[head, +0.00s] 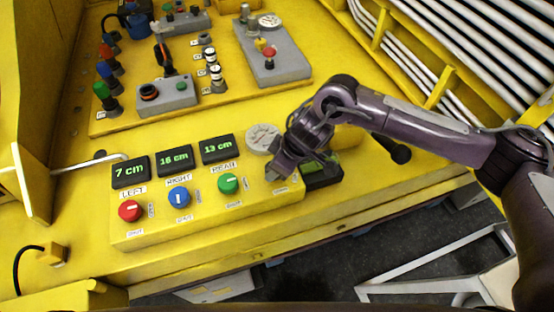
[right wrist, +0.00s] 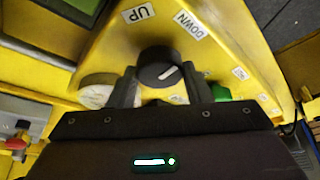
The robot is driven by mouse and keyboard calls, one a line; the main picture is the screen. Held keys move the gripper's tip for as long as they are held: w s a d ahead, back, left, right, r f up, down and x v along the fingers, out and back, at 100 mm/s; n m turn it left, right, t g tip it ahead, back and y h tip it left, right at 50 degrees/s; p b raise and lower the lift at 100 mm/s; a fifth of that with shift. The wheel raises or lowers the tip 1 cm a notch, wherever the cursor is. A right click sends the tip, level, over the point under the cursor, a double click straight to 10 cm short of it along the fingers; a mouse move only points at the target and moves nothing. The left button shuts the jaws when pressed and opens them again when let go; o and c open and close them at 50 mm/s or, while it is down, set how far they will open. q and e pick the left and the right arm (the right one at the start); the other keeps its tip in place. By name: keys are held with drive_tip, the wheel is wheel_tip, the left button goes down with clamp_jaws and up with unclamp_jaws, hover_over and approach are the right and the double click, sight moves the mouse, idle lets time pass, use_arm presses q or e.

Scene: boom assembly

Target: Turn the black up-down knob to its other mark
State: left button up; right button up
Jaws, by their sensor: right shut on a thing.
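The black up-down knob (right wrist: 160,68) sits on the yellow panel between the two fingers of my right gripper (right wrist: 163,90) in the right wrist view. The fingers are shut on its sides. The knob's white line slants toward the upper right of that view. The UP label (right wrist: 139,13) is above it to the left, and the DOWN label (right wrist: 190,24) is above it to the right. In the head view my right gripper (head: 274,172) is at the panel's right end and hides the knob. My left gripper is not in view.
Red (head: 130,210), blue (head: 179,197) and green (head: 228,184) knobs stand to the left in the head view. Displays above them read 7, 16 and 13 cm. A round pale dial (head: 263,138) is close to my gripper. Several boxes and connectors stand farther back.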

drive_tip(key=shift+w, duration=0.1)
idle(0.5)
drive_tip(key=o, duration=1)
drive_tip(key=shift+r, duration=0.1)
drive_tip(key=b+v, duration=0.1)
drive_tip(key=v, duration=0.6)
drive_tip(key=shift+d+r, duration=0.15)
drive_tip(key=shift+r, duration=0.1)
